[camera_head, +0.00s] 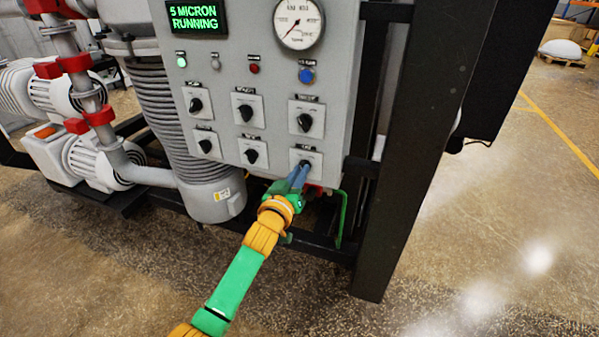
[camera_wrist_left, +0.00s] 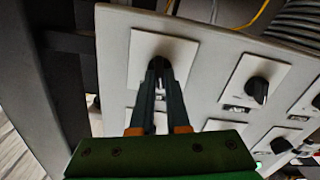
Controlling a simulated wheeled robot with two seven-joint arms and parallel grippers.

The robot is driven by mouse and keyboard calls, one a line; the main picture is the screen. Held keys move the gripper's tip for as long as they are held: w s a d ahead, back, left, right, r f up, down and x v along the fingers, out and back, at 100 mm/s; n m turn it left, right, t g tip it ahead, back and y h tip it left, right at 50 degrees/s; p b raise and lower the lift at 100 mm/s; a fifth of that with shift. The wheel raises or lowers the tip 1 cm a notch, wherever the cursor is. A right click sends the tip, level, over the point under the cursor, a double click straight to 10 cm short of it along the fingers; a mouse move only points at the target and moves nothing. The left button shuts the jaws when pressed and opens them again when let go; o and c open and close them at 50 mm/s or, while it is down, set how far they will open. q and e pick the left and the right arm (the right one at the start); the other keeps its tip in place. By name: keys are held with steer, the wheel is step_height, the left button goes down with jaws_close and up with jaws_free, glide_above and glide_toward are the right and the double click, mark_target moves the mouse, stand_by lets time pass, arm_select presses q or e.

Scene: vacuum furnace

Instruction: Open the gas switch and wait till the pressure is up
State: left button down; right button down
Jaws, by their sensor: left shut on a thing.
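My left gripper (camera_head: 298,178) reaches the lower right switch (camera_head: 311,156) of the grey control panel (camera_head: 236,100). It is shut on that switch's black knob, and the fingers mostly hide the knob. In the left wrist view the two fingers (camera_wrist_left: 159,72) close on the knob in front of its white plate (camera_wrist_left: 180,48). The switch label is too small to read. The pressure gauge (camera_head: 298,22) at the top right of the panel has its needle pointing to the lower left. The green display (camera_head: 195,17) reads "5 MICRON RUNNING". My right gripper is not in view.
Several other black knobs sit close by, including one directly above (camera_head: 305,121) and one to the left (camera_head: 252,156). A blue button (camera_head: 306,75) is higher up. A thick black post (camera_head: 425,150) stands right of the panel. Open floor (camera_head: 500,230) lies farther right.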

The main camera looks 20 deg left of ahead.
arm_select(q)
steer(key=shift+d+m+p, duration=0.1)
steer(key=shift+m+p, duration=0.25)
steer(key=shift+m, duration=4.15)
steer(key=shift+f, duration=0.1)
steer(key=c, duration=0.9)
jaws_free()
steer(key=s, duration=0.7)
